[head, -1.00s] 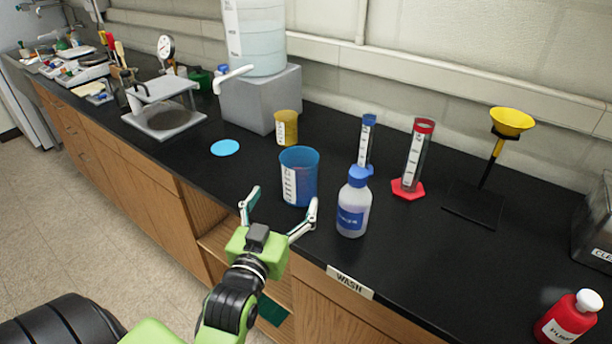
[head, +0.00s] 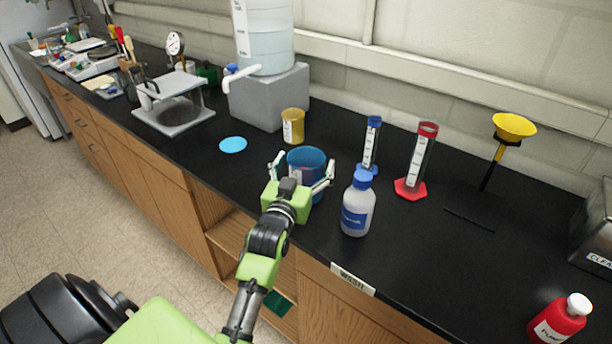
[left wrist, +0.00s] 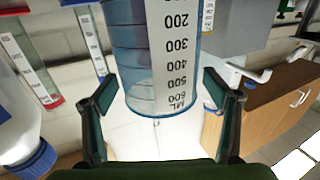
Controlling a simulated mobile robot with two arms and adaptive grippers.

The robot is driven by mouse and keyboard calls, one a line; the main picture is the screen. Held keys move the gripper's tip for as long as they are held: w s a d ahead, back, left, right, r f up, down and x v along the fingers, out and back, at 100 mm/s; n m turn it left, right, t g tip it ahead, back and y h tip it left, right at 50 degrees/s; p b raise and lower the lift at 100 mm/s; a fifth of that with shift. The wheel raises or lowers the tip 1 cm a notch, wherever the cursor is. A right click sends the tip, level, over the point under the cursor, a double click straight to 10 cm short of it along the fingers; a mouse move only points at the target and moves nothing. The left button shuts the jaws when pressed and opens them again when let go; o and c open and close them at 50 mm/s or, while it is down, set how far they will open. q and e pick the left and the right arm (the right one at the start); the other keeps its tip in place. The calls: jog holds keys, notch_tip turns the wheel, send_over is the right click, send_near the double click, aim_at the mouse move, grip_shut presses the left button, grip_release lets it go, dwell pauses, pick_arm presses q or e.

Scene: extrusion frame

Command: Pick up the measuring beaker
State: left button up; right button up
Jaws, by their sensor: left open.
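The measuring beaker (head: 308,155) is a blue translucent cup standing on the black bench top near its front edge. In the left wrist view the beaker (left wrist: 155,55) appears upside down, with a white scale strip marked in ML. My left gripper (head: 304,164) is open, with one finger on each side of the beaker. In the left wrist view a gap shows between each fingertip and the beaker wall. The gripper hides the beaker's lower front in the head view. My right gripper is not in view.
A white wash bottle with a blue cap (head: 357,205) stands close to the beaker's right. A small yellow beaker (head: 293,126) stands behind it, and a blue disc (head: 233,145) lies to the left. Blue (head: 370,145) and red (head: 418,160) cylinders stand to the right.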

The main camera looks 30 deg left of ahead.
pick_arm(q)
jog(key=shift+w+a, duration=0.1)
jog(key=shift+w, duration=0.3)
jog(key=shift+s, duration=0.1)
jog(key=shift+c, duration=0.5)
jog(key=c, duration=1.7)
jog(key=shift+o, duration=0.2)
jog(key=shift+r, duration=0.2)
jog(key=shift+r+b, duration=0.35)
jog(key=shift+r, duration=0.4)
jog(key=s+a+r+p, duration=0.1)
jog(key=s+r+p, duration=0.1)
jog(key=s+r, duration=0.9)
jog(key=shift+s+a, duration=0.35)
jog(key=shift+s, duration=1)
